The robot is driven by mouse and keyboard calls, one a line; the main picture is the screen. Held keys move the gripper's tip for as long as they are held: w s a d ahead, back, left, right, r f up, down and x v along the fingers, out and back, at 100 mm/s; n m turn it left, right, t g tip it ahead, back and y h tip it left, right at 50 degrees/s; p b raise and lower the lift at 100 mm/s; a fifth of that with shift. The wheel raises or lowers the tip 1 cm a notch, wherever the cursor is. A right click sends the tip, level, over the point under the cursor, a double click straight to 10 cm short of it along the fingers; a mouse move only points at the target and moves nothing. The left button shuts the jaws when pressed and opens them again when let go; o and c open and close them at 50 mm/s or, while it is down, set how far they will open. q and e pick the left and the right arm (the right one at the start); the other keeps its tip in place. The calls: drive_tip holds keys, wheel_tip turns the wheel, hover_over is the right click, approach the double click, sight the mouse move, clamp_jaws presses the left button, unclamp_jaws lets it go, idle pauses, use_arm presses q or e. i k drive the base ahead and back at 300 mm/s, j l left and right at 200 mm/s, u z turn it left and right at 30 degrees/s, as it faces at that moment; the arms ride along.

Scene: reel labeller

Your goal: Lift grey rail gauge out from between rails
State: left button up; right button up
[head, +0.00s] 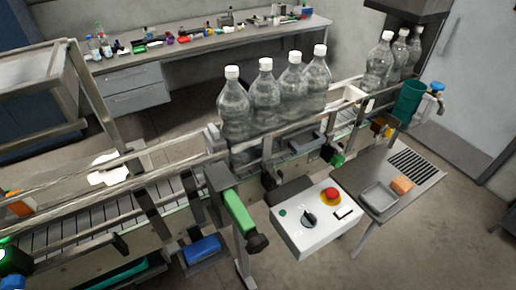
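A small light grey block (212,138) stands at the conveyor's guide rails, just left of the row of bottles; it looks like the rail gauge, but I cannot be sure at this size. Its lower part is hidden by the near rail (150,161). Several clear bottles with white caps (265,95) stand upright between the rails to its right. Neither of my grippers can be made out in the head view, and nothing is seen holding the block.
A green handle with a black end (239,213) sticks out in front of the conveyor. A white control box (312,222) with a red button stands right of it. A side table (408,200) holds a grey tray and orange block. A cluttered bench (190,48) stands behind.

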sight(215, 143)
drive_tip(key=i+l, duration=0.55)
drive_tip(key=i, duration=0.3)
